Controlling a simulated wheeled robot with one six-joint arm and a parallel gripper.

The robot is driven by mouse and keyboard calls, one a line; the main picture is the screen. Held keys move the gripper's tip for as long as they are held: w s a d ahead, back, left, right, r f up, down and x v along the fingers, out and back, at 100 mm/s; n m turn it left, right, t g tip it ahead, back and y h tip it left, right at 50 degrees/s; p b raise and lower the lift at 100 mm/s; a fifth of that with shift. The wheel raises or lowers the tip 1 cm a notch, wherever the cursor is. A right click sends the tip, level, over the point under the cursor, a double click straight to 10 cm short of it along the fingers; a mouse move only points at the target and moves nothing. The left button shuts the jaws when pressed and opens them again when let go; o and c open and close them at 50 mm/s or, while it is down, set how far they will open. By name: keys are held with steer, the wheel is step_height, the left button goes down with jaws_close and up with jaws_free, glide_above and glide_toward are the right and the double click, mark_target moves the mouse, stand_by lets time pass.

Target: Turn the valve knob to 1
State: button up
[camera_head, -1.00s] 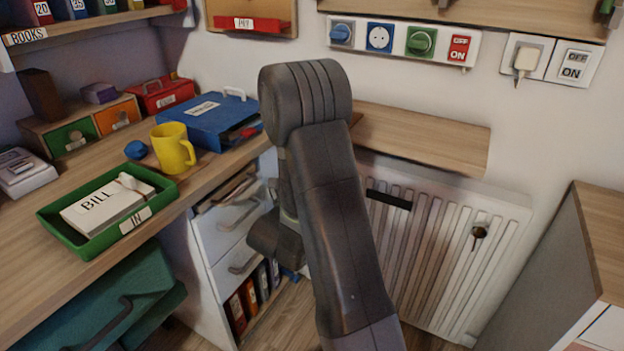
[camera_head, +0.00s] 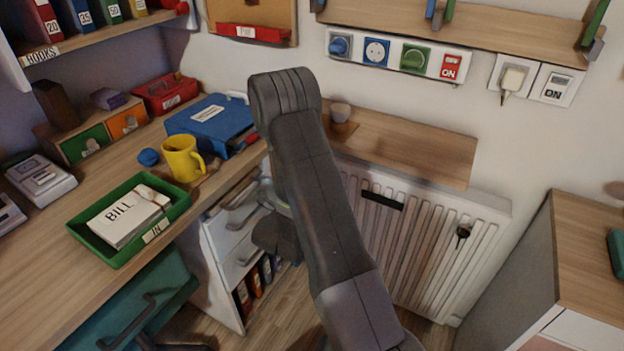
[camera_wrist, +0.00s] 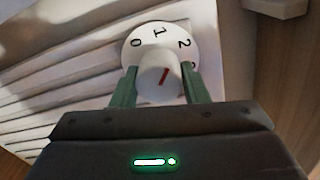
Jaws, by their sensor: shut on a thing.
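The valve knob (camera_wrist: 158,78) is a white cylinder with a short red line on its face. It stands in front of a round white dial (camera_wrist: 146,51) printed with 0, 1 and 2; another mark at the right is partly hidden. The red line slants up and to the right, leaning to the 2 side of the 1. My gripper (camera_wrist: 162,84) is shut on the knob, one green finger on each side of it in the wrist view. In the head view my arm is in front, and I cannot make out the knob or fingertips there.
A white ribbed radiator (camera_head: 425,245) hangs under a wooden shelf (camera_head: 420,150). A cabinet (camera_head: 585,250) stands at the right. A switch panel (camera_head: 395,56) is on the wall above.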

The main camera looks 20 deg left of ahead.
steer(key=shift+n+p, duration=0.85)
steer(key=shift+n, duration=0.25)
steer(key=o, duration=1)
steer(key=shift+c, duration=0.2)
steer(key=shift+s, duration=0.1)
steer(key=s+a+p, duration=0.1)
steer(key=s, duration=1.2)
steer(key=shift+s+r+p, duration=0.2)
steer(key=shift+s+p, duration=0.1)
steer(key=shift+p, duration=0.05)
steer(key=shift+w, duration=0.15)
